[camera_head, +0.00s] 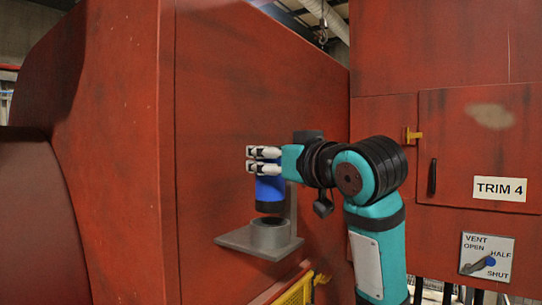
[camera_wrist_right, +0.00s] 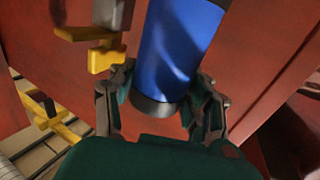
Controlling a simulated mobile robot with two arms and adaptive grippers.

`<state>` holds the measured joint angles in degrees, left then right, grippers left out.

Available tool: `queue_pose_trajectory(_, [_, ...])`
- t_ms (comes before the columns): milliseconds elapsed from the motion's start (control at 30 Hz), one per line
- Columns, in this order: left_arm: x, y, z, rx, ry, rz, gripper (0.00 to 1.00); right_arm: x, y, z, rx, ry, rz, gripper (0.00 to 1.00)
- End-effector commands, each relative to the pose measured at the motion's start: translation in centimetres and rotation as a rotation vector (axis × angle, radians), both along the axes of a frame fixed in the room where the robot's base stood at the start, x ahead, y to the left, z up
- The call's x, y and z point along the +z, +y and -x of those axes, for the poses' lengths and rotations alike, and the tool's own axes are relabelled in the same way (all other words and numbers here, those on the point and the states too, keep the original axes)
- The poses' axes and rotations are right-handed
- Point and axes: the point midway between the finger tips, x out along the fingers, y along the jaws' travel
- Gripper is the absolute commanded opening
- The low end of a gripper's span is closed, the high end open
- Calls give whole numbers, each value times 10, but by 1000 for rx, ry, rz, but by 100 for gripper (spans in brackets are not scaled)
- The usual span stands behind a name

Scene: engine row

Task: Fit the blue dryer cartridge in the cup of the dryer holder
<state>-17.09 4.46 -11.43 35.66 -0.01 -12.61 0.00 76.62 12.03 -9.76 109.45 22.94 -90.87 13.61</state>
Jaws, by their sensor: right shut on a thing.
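The blue dryer cartridge (camera_head: 270,188) hangs about upright in the head view, its dark end down. My right gripper (camera_head: 264,160) is shut on its upper part from the right. The dryer holder (camera_head: 236,238) is a grey shelf with a back plate on the red wall. Its round cup (camera_head: 270,235) appears just below the cartridge, with a small gap between them and part of the dark opening showing. In the right wrist view the cartridge (camera_wrist_right: 178,45) lies between the fingers of my right gripper (camera_wrist_right: 158,98); the cup cannot be made out there. My left gripper is out of view.
Red panels stand left of and behind the holder. A yellow part (camera_head: 296,290) sits below the shelf. At right are a door with a dark handle (camera_head: 432,177), a TRIM 4 label (camera_head: 499,189) and a vent switch plate (camera_head: 487,257). Yellow brackets (camera_wrist_right: 106,60) show in the wrist view.

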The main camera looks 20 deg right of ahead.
Motion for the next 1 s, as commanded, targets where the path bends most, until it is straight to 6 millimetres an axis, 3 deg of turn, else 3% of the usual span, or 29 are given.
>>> queue_pose_trajectory(167, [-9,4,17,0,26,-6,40,-10,0,0,0,-2,0,9])
queue_pose_trajectory(600, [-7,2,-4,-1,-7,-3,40,-9,0,0,0,-2,0,9])
queue_pose_trajectory(1000, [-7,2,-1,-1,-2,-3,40,-9,0,1,0,-2,0,9])
